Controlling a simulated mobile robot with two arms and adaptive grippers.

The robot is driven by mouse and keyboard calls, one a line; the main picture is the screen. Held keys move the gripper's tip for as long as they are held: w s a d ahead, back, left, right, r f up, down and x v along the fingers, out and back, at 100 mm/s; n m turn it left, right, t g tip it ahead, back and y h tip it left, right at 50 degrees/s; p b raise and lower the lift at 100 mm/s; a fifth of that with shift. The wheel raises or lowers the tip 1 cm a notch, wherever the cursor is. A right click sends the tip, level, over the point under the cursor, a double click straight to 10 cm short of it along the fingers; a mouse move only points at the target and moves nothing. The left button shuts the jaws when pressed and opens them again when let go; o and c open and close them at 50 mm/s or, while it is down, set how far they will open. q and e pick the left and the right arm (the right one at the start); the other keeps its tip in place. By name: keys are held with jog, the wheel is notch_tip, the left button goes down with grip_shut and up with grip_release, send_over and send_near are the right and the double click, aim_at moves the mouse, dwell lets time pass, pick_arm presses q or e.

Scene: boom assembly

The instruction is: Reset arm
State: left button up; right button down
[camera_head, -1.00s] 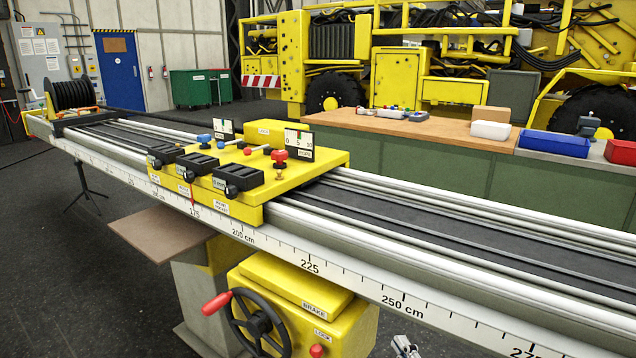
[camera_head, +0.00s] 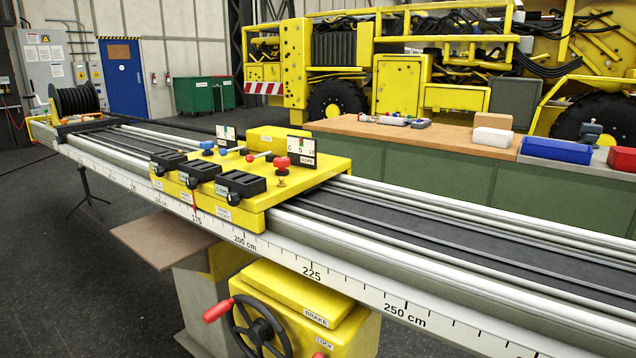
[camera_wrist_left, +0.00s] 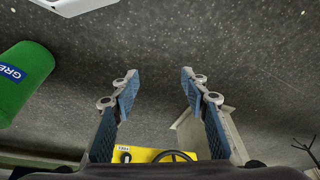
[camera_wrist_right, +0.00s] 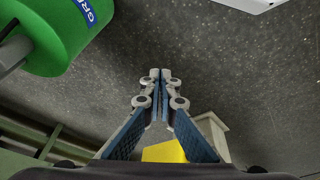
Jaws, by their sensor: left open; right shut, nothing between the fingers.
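The boom rail (camera_head: 455,245) runs across the head view with a centimetre scale on its front face. A yellow carriage (camera_head: 245,200) sits on it, bearing black clips, blue and red knobs and small gauges. Below the rail is a yellow brake box (camera_head: 300,300) with a black handwheel (camera_head: 262,325) and red handle. My left gripper (camera_wrist_left: 160,85) is open and empty in its wrist view. My right gripper (camera_wrist_right: 160,80) is shut and empty in its wrist view. Both point over the grey floor. Neither gripper shows in the head view.
A workbench (camera_head: 460,137) with a blue bin (camera_head: 557,150) stands behind the rail. A yellow vehicle fills the back. A green cylinder marked GRE shows in the left wrist view (camera_wrist_left: 22,85) and right wrist view (camera_wrist_right: 60,30).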

pick_arm(q)
notch_tip(320, 180, down, 18)
jog(key=s+g+p, duration=0.1)
jog(key=s+p, duration=0.1)
jog(key=p, duration=0.6)
pick_arm(e)
notch_tip(320, 180, down, 18)
jog(key=s+g, duration=0.2)
pick_arm(q)
jog(key=s+a+f+p, duration=0.1)
jog(key=s+f+p, duration=0.2)
jog(key=s+f, duration=0.2)
jog(key=s+a+f+g+p, duration=0.1)
jog(key=s+f, duration=0.4)
jog(key=s, duration=0.7)
jog(key=shift+a+g+p, duration=0.3)
jog(key=shift+a+p, duration=0.2)
jog(key=shift+p, duration=0.7)
pick_arm(e)
jog(key=s+d+f, duration=0.1)
jog(key=s+f, duration=0.4)
jog(key=s, duration=0.4)
jog(key=s+d+f, duration=0.1)
jog(key=s+f, duration=0.4)
jog(key=s, duration=0.3)
jog(key=shift+s+d+f+g, duration=0.15)
jog(key=shift+s+d+g, duration=0.2)
jog(key=shift+g, duration=0.05)
pick_arm(q)
jog(key=shift+s, duration=0.1)
